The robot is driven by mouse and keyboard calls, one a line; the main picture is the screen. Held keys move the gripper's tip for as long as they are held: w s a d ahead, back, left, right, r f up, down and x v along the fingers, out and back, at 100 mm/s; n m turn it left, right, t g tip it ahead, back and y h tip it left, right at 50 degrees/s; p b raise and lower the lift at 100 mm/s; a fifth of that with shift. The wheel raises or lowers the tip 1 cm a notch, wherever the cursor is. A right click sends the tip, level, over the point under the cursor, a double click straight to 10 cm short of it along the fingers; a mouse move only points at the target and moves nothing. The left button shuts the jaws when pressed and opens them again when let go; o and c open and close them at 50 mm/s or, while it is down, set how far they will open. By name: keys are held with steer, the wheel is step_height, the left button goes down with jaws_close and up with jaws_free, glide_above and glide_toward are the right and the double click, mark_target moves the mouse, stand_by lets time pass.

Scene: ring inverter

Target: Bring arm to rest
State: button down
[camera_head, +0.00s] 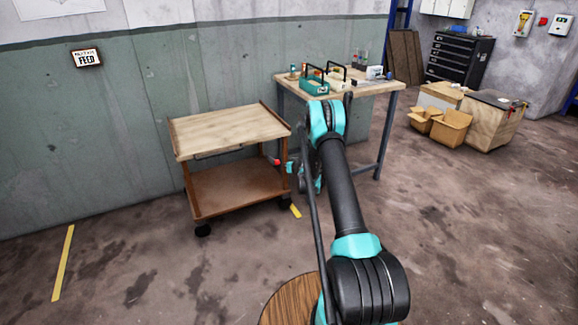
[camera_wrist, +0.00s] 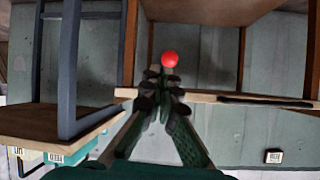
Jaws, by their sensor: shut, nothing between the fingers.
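My arm reaches forward from the bottom of the head view, with a teal elbow raised in front of the workbench. My gripper (camera_wrist: 162,78) shows in the wrist view with its dark fingers together and empty. In the head view the arm's end is partly hidden behind its links, beside the right side of the wooden cart (camera_head: 228,131). A small red ball-like thing (camera_wrist: 170,59) appears just past the fingertips; it also shows in the head view (camera_head: 273,161). I cannot tell whether it touches the fingers or what bears it.
The cart has a bare top and a lower shelf (camera_head: 230,188). A workbench (camera_head: 375,88) with a teal toolbox (camera_head: 314,84) and small items stands behind the arm. Cardboard boxes (camera_head: 452,128) and a black drawer cabinet (camera_head: 458,58) are at the right. Floor at left is clear.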

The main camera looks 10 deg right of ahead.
steer(key=shift+s, duration=0.1)
steer(key=s+r+g, duration=0.2)
steer(key=s+r, duration=0.7)
steer(key=r, duration=0.5)
steer(key=s+r+g, duration=0.1)
steer(key=s+r, duration=0.3)
steer(key=s, duration=0.4)
steer(key=s+r+g, duration=0.1)
steer(key=s+r, duration=0.4)
steer(key=s, duration=0.3)
steer(key=s+d+g+h, duration=0.1)
steer(key=s, duration=1.7)
steer(key=s+d+f+m+g+h, duration=0.1)
steer(key=s+g, duration=0.1)
steer(key=s, duration=1.6)
steer(key=shift+d+g+h, duration=0.25)
steer(key=shift+g+h, duration=0.05)
steer(key=shift+h, duration=0.1)
